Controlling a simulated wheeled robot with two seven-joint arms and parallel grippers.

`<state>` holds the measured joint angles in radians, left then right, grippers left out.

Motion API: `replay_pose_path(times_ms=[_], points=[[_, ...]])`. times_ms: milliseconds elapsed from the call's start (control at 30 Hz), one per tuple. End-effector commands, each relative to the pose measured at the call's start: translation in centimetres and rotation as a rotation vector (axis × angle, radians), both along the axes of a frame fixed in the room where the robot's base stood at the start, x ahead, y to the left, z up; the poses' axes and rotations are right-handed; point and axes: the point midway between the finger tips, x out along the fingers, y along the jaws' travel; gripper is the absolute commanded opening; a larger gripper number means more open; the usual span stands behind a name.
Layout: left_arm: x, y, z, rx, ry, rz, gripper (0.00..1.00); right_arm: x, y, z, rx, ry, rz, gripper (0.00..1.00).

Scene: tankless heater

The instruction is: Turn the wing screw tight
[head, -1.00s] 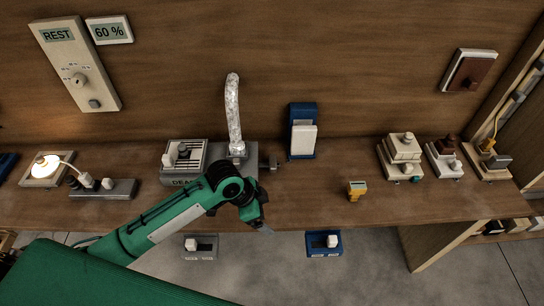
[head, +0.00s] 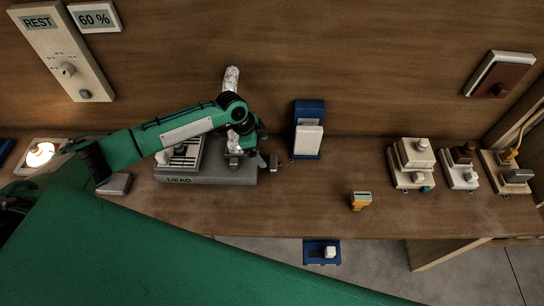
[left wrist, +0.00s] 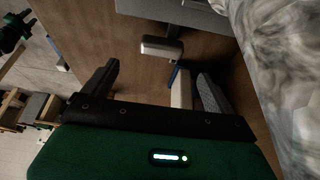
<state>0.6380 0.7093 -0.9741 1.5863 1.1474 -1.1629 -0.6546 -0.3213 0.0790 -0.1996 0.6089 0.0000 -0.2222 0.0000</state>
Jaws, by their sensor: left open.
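The wing screw (head: 275,162) is a small grey piece sticking out of the right end of the grey unit marked DEAD (head: 205,180). In the left wrist view the wing screw (left wrist: 162,48) is a pale rounded bar on a thin shaft, beyond the fingers. My left gripper (head: 250,160) is at the right end of the unit, just left of the wing screw. In the left wrist view my left gripper (left wrist: 155,85) is open, with nothing clearly held between its fingers. The arm hides part of the unit. My right gripper is not in view.
A silvery flexible hose (head: 231,78) rises behind my left gripper and shows very close in the left wrist view (left wrist: 285,75). A blue holder with a white block (head: 308,140) stands to the right. A yellow piece (head: 361,201) lies near the bench's front edge. The bench between is clear.

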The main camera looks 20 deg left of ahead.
Motion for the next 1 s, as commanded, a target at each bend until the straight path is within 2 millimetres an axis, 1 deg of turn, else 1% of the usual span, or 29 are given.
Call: replay_pose_path(times_ms=[33,100,167,300,400,467,600,733,867,933,1000], points=[[0.1,-0.5,-0.7,-0.001,0.003,0.001,0.9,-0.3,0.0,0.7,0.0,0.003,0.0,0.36],[0.2,-1.1,-2.1,-0.001,0.003,0.001,0.9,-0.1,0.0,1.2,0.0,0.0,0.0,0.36],[0.4,-1.5,-3.3,-0.001,0.003,0.001,0.9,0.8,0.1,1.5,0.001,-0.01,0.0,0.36],[0.6,-2.3,-5.4,0.001,0.002,0.001,0.9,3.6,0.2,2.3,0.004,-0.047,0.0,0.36],[0.8,-2.7,-6.4,0.0,0.0,0.001,0.9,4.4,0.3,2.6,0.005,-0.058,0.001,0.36],[0.8,-2.8,-6.9,0.0,0.0,0.001,0.9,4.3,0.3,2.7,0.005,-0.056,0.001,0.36],[0.9,-3.0,-7.6,0.001,0.0,0.0,0.9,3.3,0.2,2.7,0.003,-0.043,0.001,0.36],[0.9,-3.1,-7.7,0.0,-0.001,-0.001,0.9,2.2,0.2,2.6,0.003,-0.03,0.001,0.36],[0.9,-3.1,-7.7,0.0,-0.001,-0.001,0.9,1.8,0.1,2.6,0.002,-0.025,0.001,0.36],[0.9,-3.1,-7.7,0.0,-0.001,-0.001,0.8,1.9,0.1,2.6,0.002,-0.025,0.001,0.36],[0.9,-3.0,-7.7,0.0,-0.001,0.0,0.66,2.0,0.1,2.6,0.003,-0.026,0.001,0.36]])
